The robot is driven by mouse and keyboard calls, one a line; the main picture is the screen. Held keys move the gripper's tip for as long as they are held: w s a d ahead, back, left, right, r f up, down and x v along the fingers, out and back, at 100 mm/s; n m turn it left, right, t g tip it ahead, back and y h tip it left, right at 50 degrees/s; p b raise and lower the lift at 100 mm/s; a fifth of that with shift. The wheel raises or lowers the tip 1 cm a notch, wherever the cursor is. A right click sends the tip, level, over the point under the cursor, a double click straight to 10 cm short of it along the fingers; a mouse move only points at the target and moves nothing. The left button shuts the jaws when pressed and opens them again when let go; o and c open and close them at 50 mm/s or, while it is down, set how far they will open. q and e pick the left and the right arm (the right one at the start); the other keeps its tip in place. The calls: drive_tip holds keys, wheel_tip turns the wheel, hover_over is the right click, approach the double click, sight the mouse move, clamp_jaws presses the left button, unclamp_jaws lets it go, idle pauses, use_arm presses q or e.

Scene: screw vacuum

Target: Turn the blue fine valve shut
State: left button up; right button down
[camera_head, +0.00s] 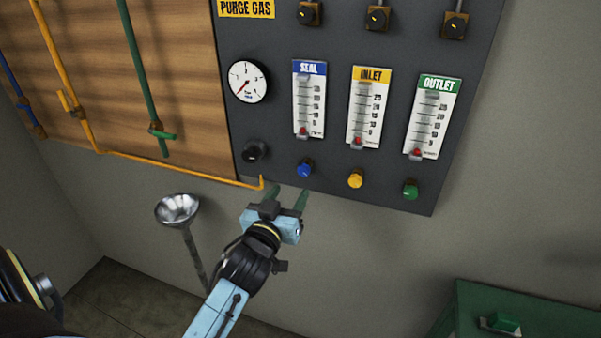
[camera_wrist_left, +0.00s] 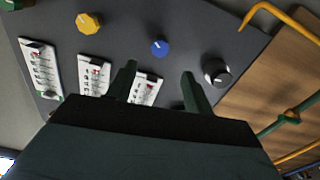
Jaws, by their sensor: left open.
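The blue fine valve (camera_head: 305,168) is a small round knob on the dark purge gas panel (camera_head: 268,130), below the blue-labelled SEAL flow meter (camera_head: 310,98). In the left wrist view the blue knob (camera_wrist_left: 159,47) shows a pale mark on its face. My left gripper (camera_head: 286,196) is open and empty, just below the knob in the head view. In the wrist view its green fingers (camera_wrist_left: 158,80) stand apart, with the blue knob beyond the tips and between them. The fingers do not appear to touch it. My right gripper is not in view.
A black knob (camera_head: 255,151) and a yellow knob (camera_head: 355,179) flank the blue one, with a green knob (camera_head: 410,189) farther right. A yellow pipe (camera_head: 180,170) runs under the panel's left side. A metal funnel (camera_head: 177,210) stands left of my arm.

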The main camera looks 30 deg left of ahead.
sight(303, 171)
use_arm(q)
drive_tip(key=x, duration=0.8)
drive_tip(key=shift+w+p, duration=0.25)
drive_tip(key=shift+p, duration=0.05)
drive_tip(key=c, duration=1)
